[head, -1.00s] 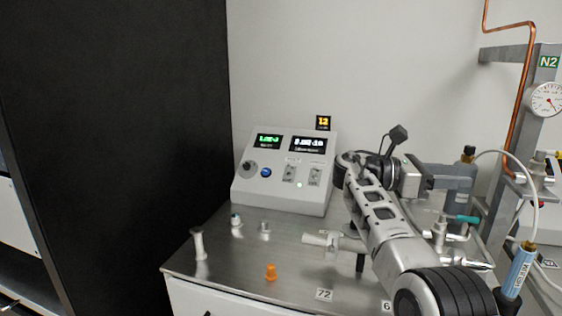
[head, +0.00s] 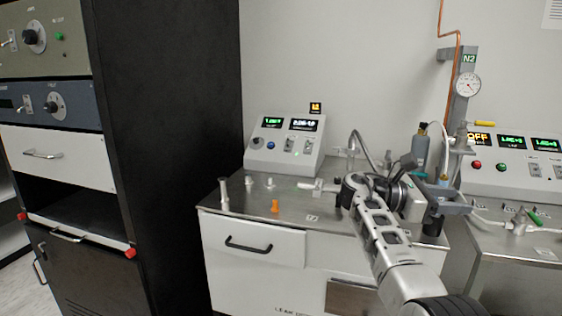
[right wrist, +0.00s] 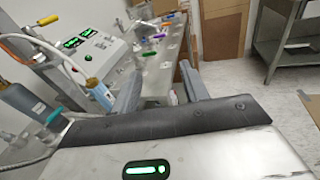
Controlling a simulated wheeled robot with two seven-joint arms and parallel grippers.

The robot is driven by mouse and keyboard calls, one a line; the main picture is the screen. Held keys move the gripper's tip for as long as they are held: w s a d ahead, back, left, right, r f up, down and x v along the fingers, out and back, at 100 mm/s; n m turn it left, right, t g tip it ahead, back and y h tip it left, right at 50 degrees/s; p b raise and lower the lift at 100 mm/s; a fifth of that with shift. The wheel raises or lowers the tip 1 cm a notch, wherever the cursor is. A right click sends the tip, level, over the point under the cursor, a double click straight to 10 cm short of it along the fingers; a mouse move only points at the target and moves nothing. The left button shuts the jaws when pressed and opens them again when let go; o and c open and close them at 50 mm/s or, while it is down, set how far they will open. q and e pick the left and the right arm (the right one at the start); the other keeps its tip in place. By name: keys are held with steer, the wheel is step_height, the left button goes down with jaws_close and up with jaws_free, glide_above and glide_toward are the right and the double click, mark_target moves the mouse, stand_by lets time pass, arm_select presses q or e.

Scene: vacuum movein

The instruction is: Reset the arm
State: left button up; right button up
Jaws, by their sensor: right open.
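My right arm comes in from the bottom of the head view, and its wrist is over the steel-topped bench (head: 335,200). My right gripper (head: 452,206) points to the right, by the bench's right end. In the right wrist view its two fingers (right wrist: 163,88) stand apart, with nothing visible between them. My left arm and gripper are not in view. The wrist hides part of the fittings and hose behind it.
A grey controller (head: 285,146) stands on the bench. A white fitting (head: 224,195) and an orange piece (head: 275,206) are near its front edge. A blue-grey cylinder (head: 420,150) is behind my gripper. A second controller (head: 510,165) stands right. A black cabinet (head: 180,130) is left.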

steer(key=s+a+f+m+t+y, duration=0.1)
steer(key=s+f+t+y, duration=0.2)
steer(key=f, duration=0.7)
steer(key=s+f+m+t+y, duration=0.1)
steer(key=s+f+t+y, duration=0.15)
steer(key=f, duration=0.85)
steer(key=s+a+f+m+t+y, duration=0.1)
steer(key=s+f+t+y, duration=0.15)
steer(key=f, duration=0.75)
steer(key=s+a+f+m+t+y, duration=0.2)
steer(key=s+a+f+m+y, duration=0.4)
steer(key=s+a, duration=0.4)
steer(key=s+a+r+m+y, duration=0.2)
steer(key=s+a+y, duration=0.1)
steer(key=s, duration=0.3)
steer(key=s+a+r+m+t+y, duration=0.1)
steer(key=s+a+r+m+y, duration=0.2)
steer(key=s+a, duration=0.1)
steer(key=shift+s+a+r+t, duration=0.15)
steer(key=shift+s+t, duration=0.15)
steer(key=shift+s, duration=0.6)
